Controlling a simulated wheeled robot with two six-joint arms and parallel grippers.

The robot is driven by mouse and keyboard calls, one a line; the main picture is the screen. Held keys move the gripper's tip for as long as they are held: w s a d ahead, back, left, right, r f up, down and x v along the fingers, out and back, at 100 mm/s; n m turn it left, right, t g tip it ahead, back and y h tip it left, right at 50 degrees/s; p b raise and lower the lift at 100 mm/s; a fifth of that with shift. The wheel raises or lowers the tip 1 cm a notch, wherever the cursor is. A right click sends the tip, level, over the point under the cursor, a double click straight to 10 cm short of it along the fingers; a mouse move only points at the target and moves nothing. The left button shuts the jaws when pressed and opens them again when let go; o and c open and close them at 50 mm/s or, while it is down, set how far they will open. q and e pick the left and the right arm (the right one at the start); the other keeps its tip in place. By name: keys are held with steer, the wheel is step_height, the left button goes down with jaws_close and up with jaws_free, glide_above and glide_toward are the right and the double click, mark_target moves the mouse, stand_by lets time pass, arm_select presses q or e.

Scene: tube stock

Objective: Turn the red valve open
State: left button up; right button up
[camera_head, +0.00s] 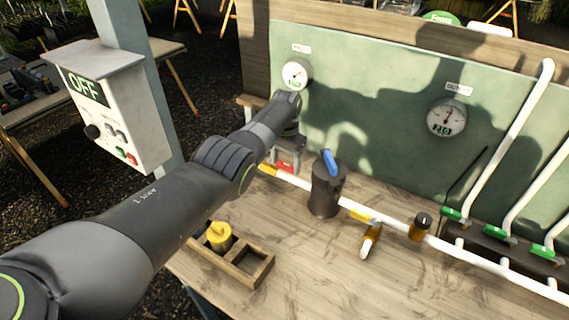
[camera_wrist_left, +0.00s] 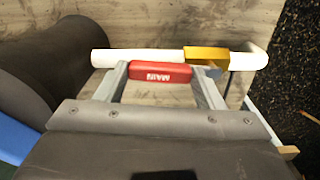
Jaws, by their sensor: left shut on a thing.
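The red valve handle (camera_head: 285,167), marked MAIN, sits at the left end of the white pipe on the workbench. In the left wrist view the red handle (camera_wrist_left: 160,72) lies roughly parallel to the white pipe (camera_wrist_left: 140,57), beside a yellow-orange fitting (camera_wrist_left: 206,57). My left gripper (camera_head: 287,158) reaches down over the valve from the left. Its two fingers are at the two ends of the handle, shut on it. The gripper and arm partly hide the valve in the head view. My right gripper is not in view.
A dark cylinder (camera_head: 324,195) with a blue handle (camera_head: 330,163) stands right of the valve. A wooden tray (camera_head: 254,270) with a yellow piece (camera_head: 219,236) lies in front. An OFF box (camera_head: 118,110) hangs left. Gauges (camera_head: 297,74) are on the green panel.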

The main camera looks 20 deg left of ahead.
arm_select(q)
steer(key=shift+w+r+n, duration=0.1)
steer(key=shift+w+n, duration=0.2)
steer(key=shift+n, duration=0.1)
steer(key=shift+d, duration=0.1)
steer(key=o, duration=1.1)
steer(key=shift+r, duration=0.45)
step_height(320, 180, up, 2)
steer(key=shift+r+p, duration=0.2)
steer(key=shift+p, duration=0.45)
step_height(320, 180, up, 14)
steer(key=b, duration=0.2)
steer(key=shift+b, duration=0.4)
